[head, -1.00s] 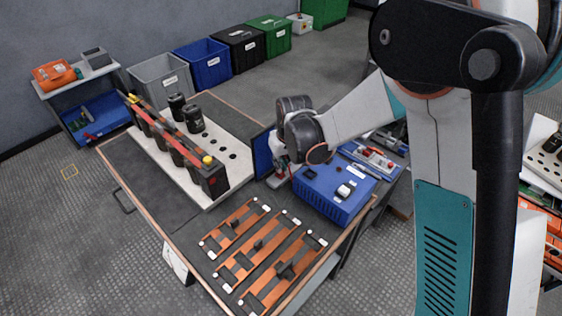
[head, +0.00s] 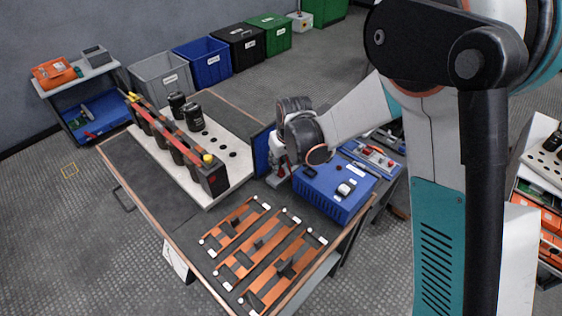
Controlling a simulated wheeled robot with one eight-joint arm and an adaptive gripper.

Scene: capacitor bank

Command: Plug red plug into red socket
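My gripper (head: 281,166) is low at the left side of the blue box (head: 333,190), between it and the upright blue panel (head: 261,152). My wrist hides much of it, and its fingers are too small and covered to tell if they are open or shut. Small red patches show at the gripper, but I cannot tell whether they are the red plug. I cannot make out a red socket in this view. The blue box has a dark part and a white part on top.
The workbench (head: 140,187) holds copper bars (head: 266,254) at the front and a white perforated board (head: 230,168) with black capacitors (head: 194,118) and a red-topped row of dark blocks (head: 171,138). Bins (head: 203,62) line the wall. A tray of tools lies behind the blue box.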

